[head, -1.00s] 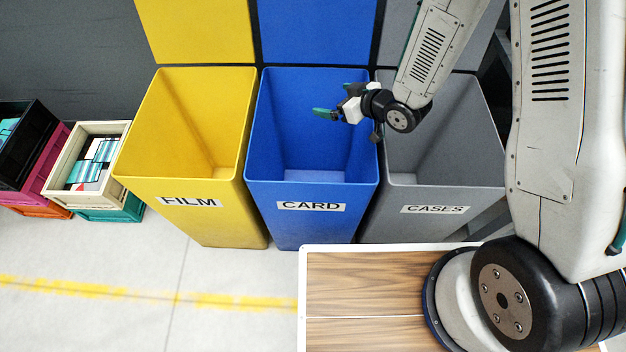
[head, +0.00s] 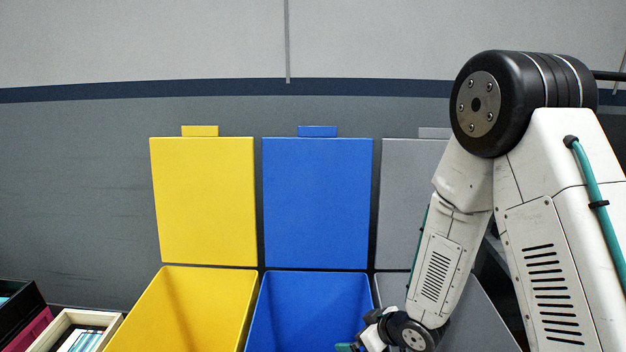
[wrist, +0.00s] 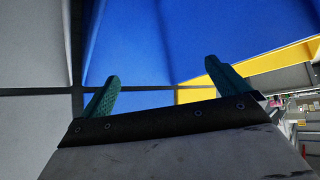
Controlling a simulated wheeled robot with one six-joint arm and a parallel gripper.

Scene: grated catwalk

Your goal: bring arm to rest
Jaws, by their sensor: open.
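My gripper (wrist: 163,88) shows in the wrist view with its two green fingers spread wide and nothing between them. In the head view only a green fingertip and the wrist of my gripper (head: 347,347) show at the bottom edge, in front of the blue bin (head: 315,290). The rest of the gripper is cut off by the frame. My arm is bent, with its elbow high at the upper right and the forearm slanting down to the left. The blue bin also fills much of the wrist view (wrist: 135,45).
A yellow bin (head: 190,300) stands left of the blue one, and a grey bin (head: 475,320) stands right, partly behind my arm. Their lids are raised against the dark wall (head: 80,190). A cream crate (head: 65,325) and a black crate (head: 20,310) are at the lower left.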

